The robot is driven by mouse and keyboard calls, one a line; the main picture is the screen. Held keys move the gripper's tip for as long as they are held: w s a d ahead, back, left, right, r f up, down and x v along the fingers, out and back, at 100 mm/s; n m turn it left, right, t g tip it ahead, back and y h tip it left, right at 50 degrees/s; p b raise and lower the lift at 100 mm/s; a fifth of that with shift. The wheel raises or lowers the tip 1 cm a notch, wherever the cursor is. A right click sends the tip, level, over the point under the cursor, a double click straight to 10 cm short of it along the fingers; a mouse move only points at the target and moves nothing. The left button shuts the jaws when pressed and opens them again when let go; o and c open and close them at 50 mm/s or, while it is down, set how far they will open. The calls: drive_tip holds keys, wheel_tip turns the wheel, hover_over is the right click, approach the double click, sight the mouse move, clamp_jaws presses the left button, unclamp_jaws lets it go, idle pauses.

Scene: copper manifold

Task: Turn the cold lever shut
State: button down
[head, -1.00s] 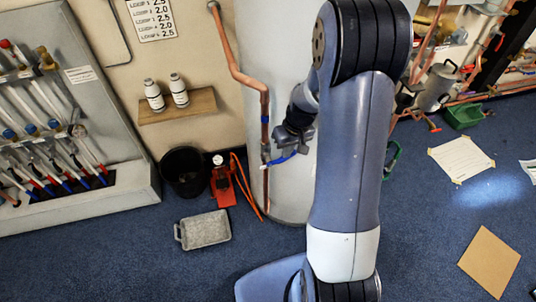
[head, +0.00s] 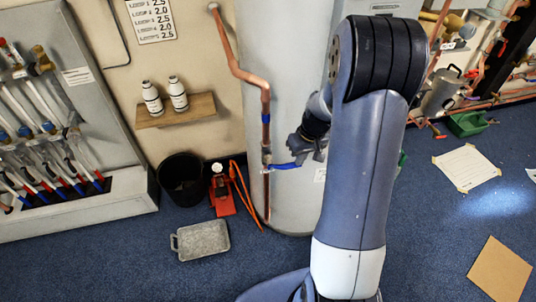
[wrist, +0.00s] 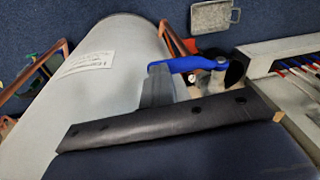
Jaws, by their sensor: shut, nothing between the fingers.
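The cold lever (head: 285,165) is blue and sits on a valve on the copper pipe (head: 266,130) in front of the pale cylinder. In the head view it points right from the pipe, nearly level across it. My gripper (head: 303,151) is shut and empty, at the lever's free end. In the wrist view the blue lever (wrist: 190,64) runs from the pale valve end at right to a bent end at left. The grey fingers of my gripper (wrist: 158,78) stand close against that end; I cannot tell whether they touch.
The pale cylinder (head: 280,60) stands just behind the lever. A shelf (head: 176,111) with two white bottles, a black bucket (head: 182,180), a red jack (head: 221,193) and a grey tray (head: 200,240) lie to the left. The blue floor in front is mostly clear.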

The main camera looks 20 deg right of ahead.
drive_tip(key=shift+s+d+f, duration=0.1)
drive_tip(key=shift+s+f, duration=0.2)
drive_tip(key=shift+f, duration=0.3)
wheel_tip(320, 180, up, 12)
drive_tip(key=d+p, duration=0.1)
drive_tip(key=shift+s+d, duration=0.15)
drive_tip(key=shift+s, duration=0.05)
drive_tip(key=shift+f, duration=0.15)
drive_tip(key=f, duration=0.6)
drive_tip(key=w+a+f, duration=0.1)
drive_tip(key=f, duration=0.2)
drive_tip(key=shift+f+b, duration=0.35)
drive_tip(key=shift+b, duration=0.05)
drive_tip(key=shift+s, duration=0.15)
